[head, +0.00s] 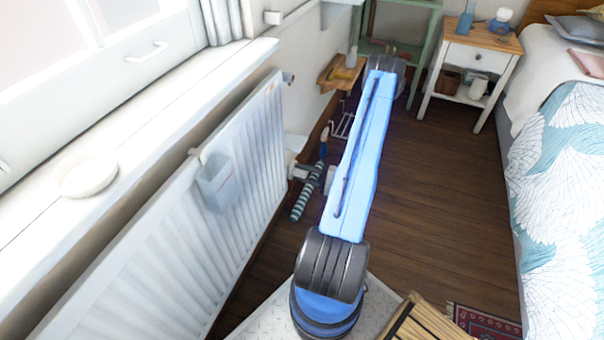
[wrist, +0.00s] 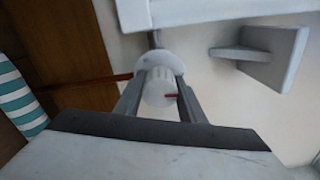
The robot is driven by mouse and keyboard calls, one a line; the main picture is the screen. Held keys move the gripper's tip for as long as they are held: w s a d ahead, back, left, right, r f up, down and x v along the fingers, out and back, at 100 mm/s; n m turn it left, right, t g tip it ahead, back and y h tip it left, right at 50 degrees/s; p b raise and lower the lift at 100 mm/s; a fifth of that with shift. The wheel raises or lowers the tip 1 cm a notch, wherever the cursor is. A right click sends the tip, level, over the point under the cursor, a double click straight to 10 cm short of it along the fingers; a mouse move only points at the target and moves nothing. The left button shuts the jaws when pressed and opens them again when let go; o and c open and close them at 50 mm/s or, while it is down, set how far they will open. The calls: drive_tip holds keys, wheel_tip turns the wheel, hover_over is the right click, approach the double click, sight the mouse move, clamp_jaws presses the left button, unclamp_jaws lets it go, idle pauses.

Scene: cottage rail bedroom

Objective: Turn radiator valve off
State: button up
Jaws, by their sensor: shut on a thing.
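The radiator valve (wrist: 158,88) is a white round knob with a red pointer mark, in the middle of the wrist view. The red mark points to the right in that view. My gripper (wrist: 160,92) has one grey finger on each side of the knob and is shut on it. In the head view my gripper (head: 301,172) is at the far end of the white radiator (head: 262,150), beside the wall. The knob is too small and too covered there to make out.
A striped teal and white roll (head: 302,203) lies close by my gripper; it also shows in the wrist view (wrist: 14,95). A wooden wall shelf (head: 340,74) is beyond. The bed (head: 560,160) is at the right. Wooden floor (head: 440,190) between is clear.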

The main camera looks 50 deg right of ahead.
drive_tip(key=shift+n, duration=0.6)
drive_tip(key=o, duration=1)
drive_tip(key=shift+o, duration=0.2)
drive_tip(key=v, duration=1.7)
drive_tip(key=shift+s, duration=0.25)
drive_tip(key=shift+d+f, duration=0.1)
drive_tip(key=shift+s, duration=0.1)
